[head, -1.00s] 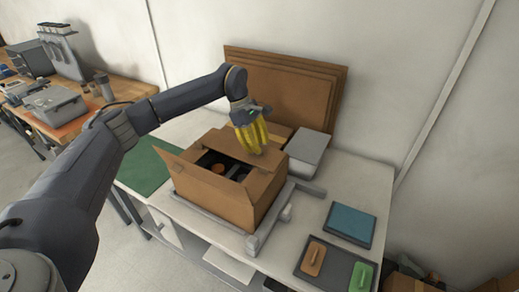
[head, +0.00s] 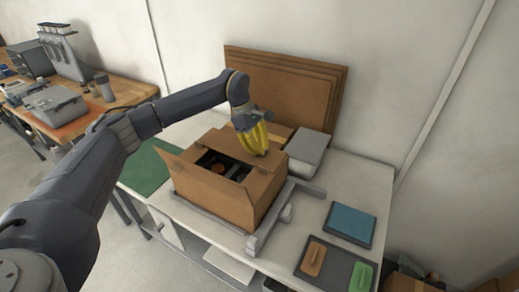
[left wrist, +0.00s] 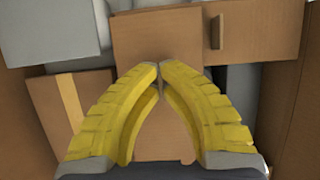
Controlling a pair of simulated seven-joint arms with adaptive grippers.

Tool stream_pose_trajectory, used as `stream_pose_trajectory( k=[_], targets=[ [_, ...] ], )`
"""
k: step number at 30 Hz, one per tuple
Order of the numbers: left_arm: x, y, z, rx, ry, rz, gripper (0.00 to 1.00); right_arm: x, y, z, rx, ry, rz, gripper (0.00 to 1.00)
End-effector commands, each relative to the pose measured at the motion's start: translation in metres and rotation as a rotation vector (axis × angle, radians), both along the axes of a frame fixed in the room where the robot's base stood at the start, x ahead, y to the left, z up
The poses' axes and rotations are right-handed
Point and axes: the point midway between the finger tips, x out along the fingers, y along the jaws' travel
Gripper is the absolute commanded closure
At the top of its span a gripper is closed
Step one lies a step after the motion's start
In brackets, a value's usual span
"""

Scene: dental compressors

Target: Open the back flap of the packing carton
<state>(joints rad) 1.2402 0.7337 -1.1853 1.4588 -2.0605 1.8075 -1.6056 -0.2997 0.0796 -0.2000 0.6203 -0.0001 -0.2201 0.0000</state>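The packing carton (head: 220,201) is a brown box on the white table, with dark contents showing through its partly open top. One flap (head: 170,154) stands out at its left side. The back flap (head: 226,145) slopes over the back part of the opening. My left gripper (head: 261,153) has yellow fingers pointing down at the carton's back right, close to the back flap. In the left wrist view its fingertips (left wrist: 159,67) come together in front of a brown panel (left wrist: 155,40). I see nothing clearly pinched between them; contact with the flap cannot be told. My right gripper is not in view.
Grey rails (head: 268,229) run along the carton's front right. A grey box (head: 309,150) stands behind it to the right. Flat brown boards (head: 285,85) lean on the wall. A blue pad (head: 350,223) and a dark tray (head: 318,281) with two handled blocks lie at right.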

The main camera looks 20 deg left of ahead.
Motion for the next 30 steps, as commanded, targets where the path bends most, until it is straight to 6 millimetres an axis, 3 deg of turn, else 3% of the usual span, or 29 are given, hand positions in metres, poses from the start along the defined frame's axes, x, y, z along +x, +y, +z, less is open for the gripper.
stream_pose_trajectory(
  k=[16, 30],
  targets=[
    [0.002, 0.000, 0.003, 0.007, 0.032, 0.001, 1.00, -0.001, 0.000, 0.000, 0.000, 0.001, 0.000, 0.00],
    [0.012, -0.002, 0.016, 0.045, 0.301, 0.004, 1.00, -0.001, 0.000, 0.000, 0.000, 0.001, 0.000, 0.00]
  ],
)
